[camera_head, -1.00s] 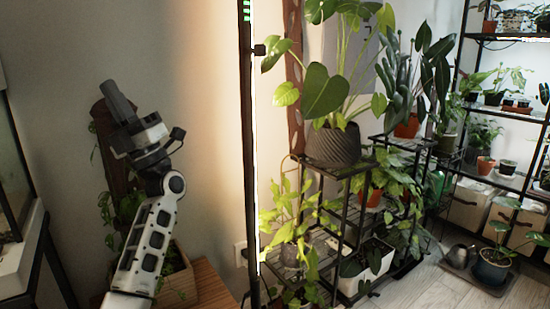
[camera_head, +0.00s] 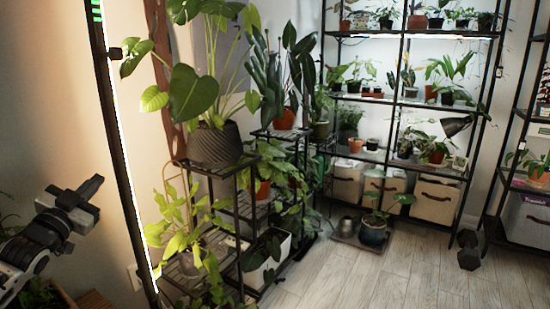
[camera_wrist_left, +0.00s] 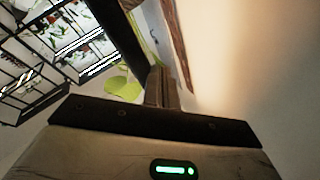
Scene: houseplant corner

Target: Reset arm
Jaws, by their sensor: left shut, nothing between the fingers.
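My left gripper (camera_head: 86,190) is at the left edge of the head view, raised in front of the pale wall. Its fingers are shut with nothing between them. In the left wrist view the shut fingers (camera_wrist_left: 160,88) point away from the camera, with a green leaf (camera_wrist_left: 123,86) beyond them. My left gripper is left of the light pole and touches nothing that I can see. My right gripper is not in view.
A lit black pole (camera_head: 122,150) stands right of my left gripper. Beyond it, a tiered black stand holds a grey ribbed pot (camera_head: 215,145). A wooden planter (camera_head: 62,298) is below the gripper.

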